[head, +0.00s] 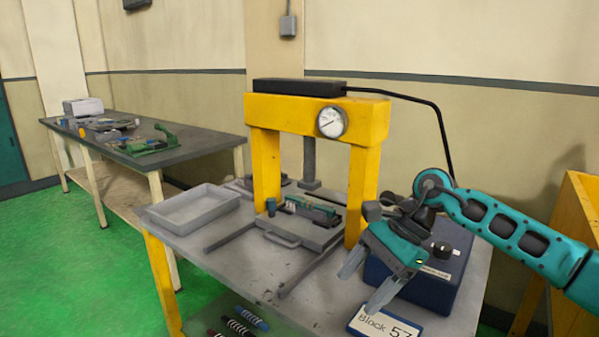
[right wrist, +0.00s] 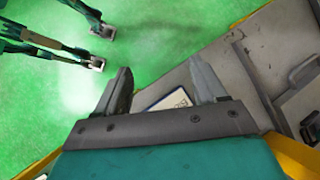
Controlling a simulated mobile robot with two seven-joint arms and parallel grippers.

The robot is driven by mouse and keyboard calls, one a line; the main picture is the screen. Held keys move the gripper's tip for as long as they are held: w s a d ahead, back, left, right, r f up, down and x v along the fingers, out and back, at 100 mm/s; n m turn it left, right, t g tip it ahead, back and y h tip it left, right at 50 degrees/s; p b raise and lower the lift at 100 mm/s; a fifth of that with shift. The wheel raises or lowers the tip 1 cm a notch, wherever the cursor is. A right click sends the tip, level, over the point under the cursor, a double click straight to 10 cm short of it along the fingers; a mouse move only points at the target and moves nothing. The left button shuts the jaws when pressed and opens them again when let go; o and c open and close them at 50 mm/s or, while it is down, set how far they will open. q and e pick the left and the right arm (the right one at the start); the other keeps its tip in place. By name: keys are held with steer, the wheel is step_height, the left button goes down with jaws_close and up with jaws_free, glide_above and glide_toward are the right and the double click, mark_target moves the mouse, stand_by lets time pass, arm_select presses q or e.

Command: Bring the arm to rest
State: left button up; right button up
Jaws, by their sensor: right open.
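My right arm comes in from the right in the head view. Its teal gripper (head: 363,286) is open and empty, fingers pointing down and left above the front right of the press table (head: 215,235). In the right wrist view the two grey fingers (right wrist: 162,78) stand wide apart with nothing between their tips. The white "Block 57" card (head: 384,325) lies below them on the table; it also shows beyond the fingers in the right wrist view (right wrist: 172,101). My left gripper is not seen in the head view.
A yellow press (head: 265,165) with a gauge (head: 331,121) stands on the table. A blue control box (head: 430,285) is close behind the right gripper. A grey tray (head: 195,207) and a handled plate (head: 300,238) lie left. Green floor (head: 70,250) is open at left.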

steer(key=s+a+m+t+y, duration=0.1)
steer(key=s+a+m+y, duration=0.2)
steer(key=a+m+y, duration=0.35)
steer(key=s+a+m+t+y, duration=0.1)
steer(key=s+a+m+y, duration=0.35)
steer(key=a+m, duration=0.2)
steer(key=d+f+m+t+h, duration=0.45)
steer(key=m+t, duration=0.35)
steer(key=m, duration=0.7)
steer(key=d+f+m+t+h, duration=0.4)
steer(key=d+f+m+t, duration=0.3)
steer(key=m, duration=0.9)
steer(key=s+d+f+m+g+h, duration=0.4)
steer(key=s+d+f+m+h, duration=0.3)
steer(key=s+f+m, duration=0.6)
steer(key=shift+d+f+m+g, duration=0.3)
steer(key=shift+d+f+g, duration=0.1)
steer(key=shift+d+f, duration=0.4)
steer(key=shift+a, duration=0.1)
